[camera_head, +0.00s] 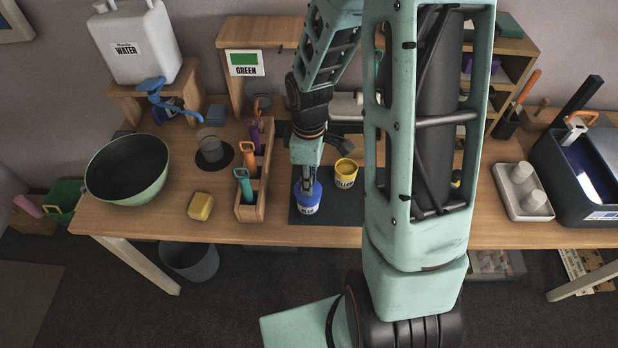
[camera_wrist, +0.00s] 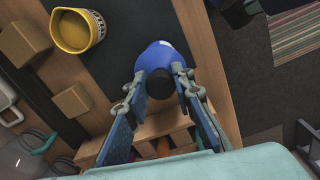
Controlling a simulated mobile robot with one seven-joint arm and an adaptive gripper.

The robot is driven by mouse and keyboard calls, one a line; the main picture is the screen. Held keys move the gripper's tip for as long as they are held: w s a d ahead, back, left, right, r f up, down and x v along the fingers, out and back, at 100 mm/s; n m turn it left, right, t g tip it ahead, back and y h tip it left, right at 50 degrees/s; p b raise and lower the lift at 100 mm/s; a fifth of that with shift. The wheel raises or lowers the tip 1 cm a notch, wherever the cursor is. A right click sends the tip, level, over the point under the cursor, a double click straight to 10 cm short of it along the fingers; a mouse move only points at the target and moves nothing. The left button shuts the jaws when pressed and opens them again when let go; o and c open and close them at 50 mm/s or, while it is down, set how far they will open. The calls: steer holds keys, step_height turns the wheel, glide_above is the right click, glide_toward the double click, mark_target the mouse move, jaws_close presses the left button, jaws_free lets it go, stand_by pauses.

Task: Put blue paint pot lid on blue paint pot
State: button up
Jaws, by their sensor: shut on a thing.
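The blue paint pot (camera_head: 307,206), with a white label, stands on the dark mat at the table's front edge. The blue lid (camera_wrist: 160,62), with a dark knob, shows in the wrist view between my fingers, over the pot. My gripper (camera_head: 306,182) points down at the pot's top, and it also shows in the wrist view (camera_wrist: 161,82). It is shut on the lid. The lid looks at or just above the rim; I cannot tell whether it is seated. The pot's mouth is hidden.
An open yellow paint pot (camera_head: 346,175) stands close to the right on the mat (camera_head: 327,211). A wooden tool holder (camera_head: 252,211) with coloured handles stands to the left. A yellow sponge (camera_head: 201,206) and a green bowl (camera_head: 128,168) are farther left.

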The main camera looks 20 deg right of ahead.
steer(key=shift+f+b, duration=0.4)
steer(key=shift+f, duration=0.15)
steer(key=o, duration=1)
steer(key=shift+c, duration=0.2)
step_height(320, 180, up, 12)
